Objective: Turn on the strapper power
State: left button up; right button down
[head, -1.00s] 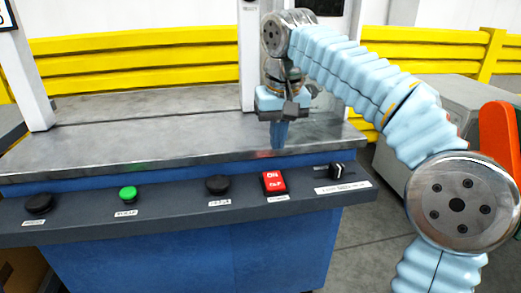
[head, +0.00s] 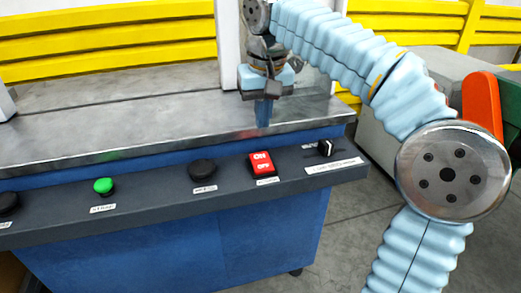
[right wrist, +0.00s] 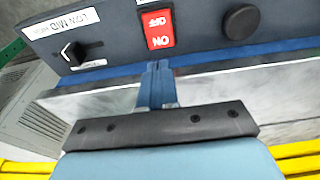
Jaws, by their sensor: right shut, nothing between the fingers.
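The strapper's red power switch (head: 262,164), marked ON and OFF, sits on the dark front control panel (head: 130,205). In the right wrist view the red switch (right wrist: 157,28) lies just beyond my fingertips. My right gripper (head: 264,120) is above the metal table top, behind the switch. Its blue fingers are shut and empty, and they also show in the right wrist view (right wrist: 157,72). They appear apart from the switch. My left gripper is not in view.
A green button (head: 103,186), a black button (head: 202,170) and a selector knob (head: 326,148) share the panel. The metal table top (head: 120,135) is bare. A yellow barrier (head: 110,45) stands behind. A grey cabinet (right wrist: 35,105) is at the side.

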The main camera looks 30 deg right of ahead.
aim_at(262, 160)
jog(key=f, duration=0.5)
jog(key=w+f+b, duration=0.1)
jog(key=f, duration=0.1)
jog(key=shift+w+d+f, duration=0.1)
jog(key=shift+d+f, duration=0.1)
jog(key=shift+f, duration=0.15)
jog(key=shift+w+f, duration=0.1)
jog(key=shift+f, duration=0.45)
jog(key=shift+w+f, duration=0.15)
jog(key=shift+f, duration=0.2)
jog(key=shift+s+a, duration=0.15)
jog(key=shift+s, duration=0.65)
jog(key=shift+r, duration=0.2)
